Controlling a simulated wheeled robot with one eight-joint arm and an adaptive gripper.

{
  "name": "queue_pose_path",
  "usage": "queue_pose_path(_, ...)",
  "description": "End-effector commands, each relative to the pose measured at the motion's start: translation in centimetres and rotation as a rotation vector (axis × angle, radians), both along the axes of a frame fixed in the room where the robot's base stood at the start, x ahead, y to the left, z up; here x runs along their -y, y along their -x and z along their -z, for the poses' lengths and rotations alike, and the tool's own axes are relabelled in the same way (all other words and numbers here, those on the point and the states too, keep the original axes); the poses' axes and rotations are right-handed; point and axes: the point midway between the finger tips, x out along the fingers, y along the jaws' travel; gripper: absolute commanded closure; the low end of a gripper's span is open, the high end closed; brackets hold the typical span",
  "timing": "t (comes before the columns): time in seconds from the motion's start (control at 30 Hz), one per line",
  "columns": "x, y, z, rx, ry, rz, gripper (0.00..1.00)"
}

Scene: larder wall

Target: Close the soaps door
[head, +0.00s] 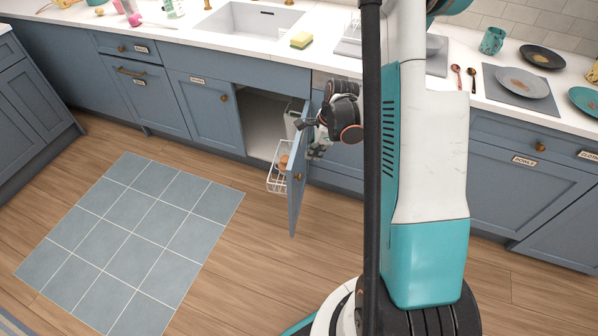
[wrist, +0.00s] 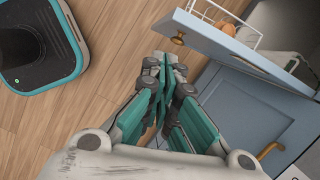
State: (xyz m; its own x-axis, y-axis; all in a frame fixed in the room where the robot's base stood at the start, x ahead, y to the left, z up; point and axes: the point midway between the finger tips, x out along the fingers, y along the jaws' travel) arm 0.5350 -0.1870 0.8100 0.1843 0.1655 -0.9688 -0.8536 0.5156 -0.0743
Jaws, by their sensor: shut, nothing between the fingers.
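One blue cabinet door (head: 296,185) under the sink counter stands wide open, swung out into the room. Its label cannot be read, so I cannot confirm that it is the soaps door. A round brass knob (head: 298,177) is on its outer face. In the wrist view the door (wrist: 225,42) runs across the upper right, with its knob (wrist: 178,40) near the free end. My gripper (head: 317,152) is at the right of the door, on its outer side, shut and empty. In the wrist view my gripper's fingertips (wrist: 163,72) are together; I cannot tell whether they touch the door.
A white wire basket (head: 279,180) with brownish items hangs on the door's inner side; it shows in the wrist view too (wrist: 238,28). The cabinet interior (head: 262,125) is open. A tiled blue mat (head: 135,235) lies on clear wooden floor. A neighbouring front has a brass handle (wrist: 270,150).

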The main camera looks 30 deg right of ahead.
Motion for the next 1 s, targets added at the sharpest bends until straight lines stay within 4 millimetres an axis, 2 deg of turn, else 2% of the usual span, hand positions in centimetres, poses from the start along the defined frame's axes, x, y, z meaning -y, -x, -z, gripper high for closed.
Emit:
queue_pose_path(0.03,0.8,0.2,1.2,-0.016,-0.014,0.052,1.00)
queue_pose_path(0.1,1.5,0.4,2.5,-0.033,-0.030,0.112,1.00)
queue_pose_path(0.33,2.2,0.9,4.5,-0.058,-0.051,0.192,1.00)
queue_pose_path(0.47,2.0,0.6,5.9,-0.058,-0.050,0.191,1.00)
queue_pose_path(0.9,0.5,-0.8,14.0,-0.056,-0.049,0.188,1.00)
queue_pose_path(0.93,0.3,-0.8,14.5,-0.056,-0.049,0.188,1.00)
queue_pose_path(1.0,-0.7,-1.8,14.0,-0.056,-0.049,0.186,1.00)
